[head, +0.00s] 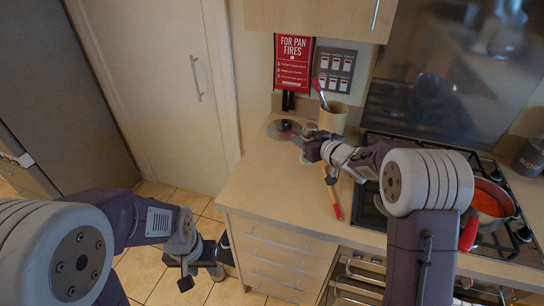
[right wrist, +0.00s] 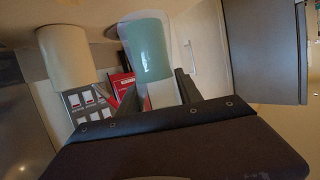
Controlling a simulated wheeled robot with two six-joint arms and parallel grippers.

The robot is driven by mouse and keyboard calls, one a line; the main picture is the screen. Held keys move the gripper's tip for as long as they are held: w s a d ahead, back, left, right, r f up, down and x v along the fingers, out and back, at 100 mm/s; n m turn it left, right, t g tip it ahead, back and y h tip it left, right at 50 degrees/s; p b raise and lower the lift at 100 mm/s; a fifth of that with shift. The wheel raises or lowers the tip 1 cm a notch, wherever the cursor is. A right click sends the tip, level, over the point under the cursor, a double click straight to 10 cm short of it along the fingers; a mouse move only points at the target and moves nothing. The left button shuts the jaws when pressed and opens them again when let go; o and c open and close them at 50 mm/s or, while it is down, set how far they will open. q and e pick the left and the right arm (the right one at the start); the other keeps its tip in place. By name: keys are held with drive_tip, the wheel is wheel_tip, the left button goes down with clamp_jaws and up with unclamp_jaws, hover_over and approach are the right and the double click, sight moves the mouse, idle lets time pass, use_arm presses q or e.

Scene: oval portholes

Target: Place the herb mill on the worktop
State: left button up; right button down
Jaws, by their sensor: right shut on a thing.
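The herb mill appears to be the teal cylinder (right wrist: 148,48) in the right wrist view. My right gripper (right wrist: 157,92) is shut on it, with a dark finger on each side. In the head view my right gripper (head: 306,142) is over the back left part of the worktop (head: 262,185), in front of the cream crock. The mill is mostly hidden there by the gripper. I cannot tell whether its base touches the worktop. My left gripper (head: 201,277) is empty and open, low over the floor left of the drawers.
A round lid (head: 284,129) lies just left of my right gripper. The cream crock (head: 332,118) stands behind it. The hob with a red pan (head: 490,201) is to the right. The worktop's front left is clear.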

drive_tip(key=a+f, duration=0.3)
drive_tip(key=a, duration=0.1)
drive_tip(key=w+a+f+b, duration=0.1)
drive_tip(key=a+f, duration=0.2)
drive_tip(key=f, duration=0.1)
drive_tip(key=a+f, duration=0.3)
drive_tip(key=a, duration=0.1)
drive_tip(key=shift+w+a+f+b, duration=0.15)
drive_tip(key=shift+w+a+b, duration=0.05)
drive_tip(key=shift+a+b, duration=0.15)
use_arm(q)
drive_tip(key=shift+s+f, duration=0.15)
drive_tip(key=shift+f, duration=0.55)
use_arm(e)
drive_tip(key=shift+s, duration=0.1)
drive_tip(key=shift+f, duration=0.2)
drive_tip(key=c, duration=0.8)
unclamp_jaws()
use_arm(q)
drive_tip(key=shift+f, duration=0.15)
